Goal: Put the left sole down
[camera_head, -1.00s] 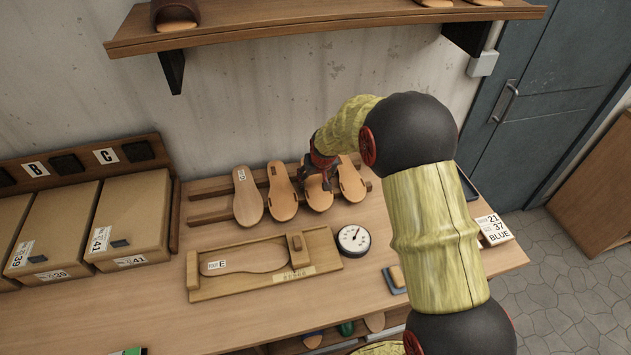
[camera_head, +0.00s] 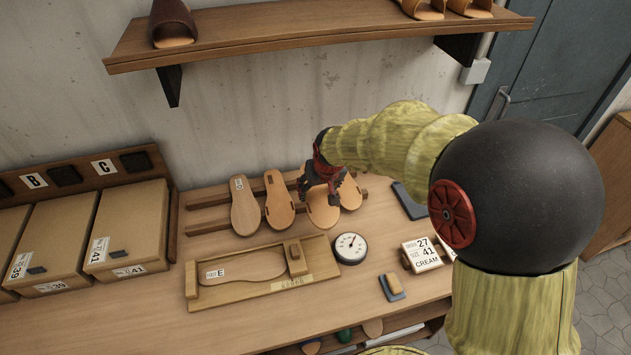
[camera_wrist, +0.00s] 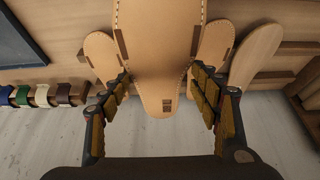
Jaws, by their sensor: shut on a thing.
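My gripper (camera_head: 322,188) is shut on a tan sole (camera_head: 322,213) with stitched edges and a small dark mark near its lower end. In the wrist view, this sole (camera_wrist: 160,60) lies between the fingers and looks larger than its neighbours, so it seems raised above them. Part of it is hidden behind the fingers in the head view. Two slotted soles, one on the left (camera_head: 279,205) and one on the right (camera_head: 350,193), rest on the wooden rack (camera_head: 205,200) either side of it. A plain sole (camera_head: 245,208) lies at the rack's left.
A wooden jig (camera_head: 310,285) with a sole-shaped recess marked E lies in front of the rack. A round dial (camera_head: 350,248), a box marked 27, 41 CREAM (camera_head: 422,254) and a small block (camera_head: 394,285) stand to the right. Cartons (camera_head: 125,225) fill the left. A shelf (camera_head: 300,33) hangs above.

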